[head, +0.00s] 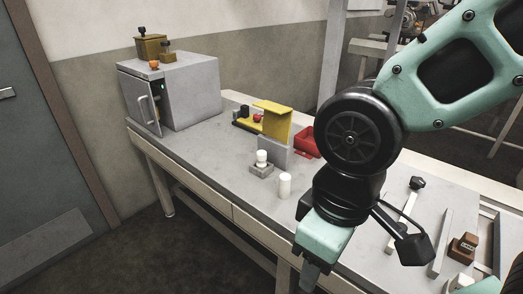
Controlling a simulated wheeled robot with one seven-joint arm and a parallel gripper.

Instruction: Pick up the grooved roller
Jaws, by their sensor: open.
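I cannot tell for sure which thing is the grooved roller; no grooves can be made out at this size. One white roller-like piece (262,156) sits upright on a small grey block (262,170) at mid-table. A plain-looking white cylinder (285,185) stands upright on the table to its right and nearer. My gripper (309,277) points down at the front edge of the table, right of and nearer than both white pieces. It is open, with its fingertips partly cut off by the frame, and nothing shows between them.
Behind the white pieces stand a grey block with a yellow plate (273,118) and a red bin (307,145). A grey cabinet (190,92) with its door ajar fills the table's left end. A brown block (463,247) and bars lie at right. The table's left-front stretch is clear.

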